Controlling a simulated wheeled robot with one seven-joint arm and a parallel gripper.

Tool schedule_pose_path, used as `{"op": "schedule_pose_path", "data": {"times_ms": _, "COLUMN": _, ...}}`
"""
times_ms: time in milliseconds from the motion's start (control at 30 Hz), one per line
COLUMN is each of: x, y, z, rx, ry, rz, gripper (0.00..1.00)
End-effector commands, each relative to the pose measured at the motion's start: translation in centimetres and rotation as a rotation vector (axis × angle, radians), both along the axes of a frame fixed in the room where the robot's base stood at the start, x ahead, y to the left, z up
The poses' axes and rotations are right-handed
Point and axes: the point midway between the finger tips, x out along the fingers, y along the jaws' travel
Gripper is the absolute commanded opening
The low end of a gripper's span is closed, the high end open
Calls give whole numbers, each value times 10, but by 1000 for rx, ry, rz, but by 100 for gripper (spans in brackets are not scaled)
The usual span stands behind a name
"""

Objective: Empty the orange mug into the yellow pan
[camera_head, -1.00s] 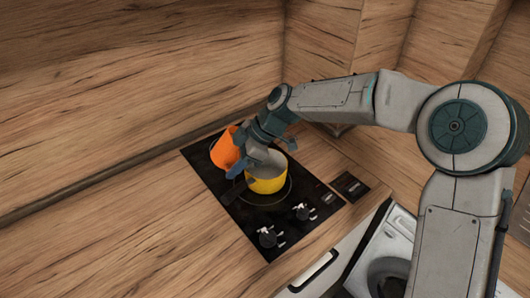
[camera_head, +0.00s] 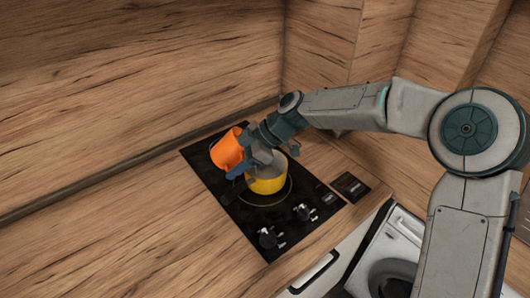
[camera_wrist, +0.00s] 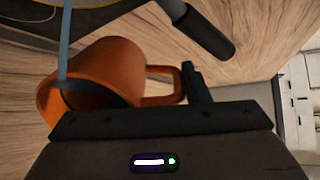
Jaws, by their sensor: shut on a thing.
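The orange mug (camera_head: 226,152) is behind and left of the yellow pan in the head view, tilted. In the wrist view the orange mug (camera_wrist: 118,66) lies on its side in the picture, its mouth to the lower left and its handle to the right. My gripper (camera_head: 240,168) is shut on the mug, beside the pan's left rim; one dark finger shows near the handle in the wrist view. The yellow pan (camera_head: 267,186) stands upright on the black hob. Its inside is partly hidden by my gripper. I cannot see what the mug holds.
The black hob (camera_head: 222,194) has knobs (camera_head: 268,238) along its front. A dark handle (camera_wrist: 205,32) shows near the top of the wrist view. The wooden counter (camera_head: 130,220) left of the hob is clear. A wooden splashback (camera_head: 130,80) rises behind.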

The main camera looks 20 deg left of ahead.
Motion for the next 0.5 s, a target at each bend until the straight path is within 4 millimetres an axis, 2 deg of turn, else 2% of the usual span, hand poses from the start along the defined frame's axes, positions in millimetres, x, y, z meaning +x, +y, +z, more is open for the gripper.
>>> {"op": "schedule_pose_path", "data": {"times_ms": 500, "x": 0, "y": 0, "z": 4, "rx": 48, "ry": 32, "rz": 0, "gripper": 0}}
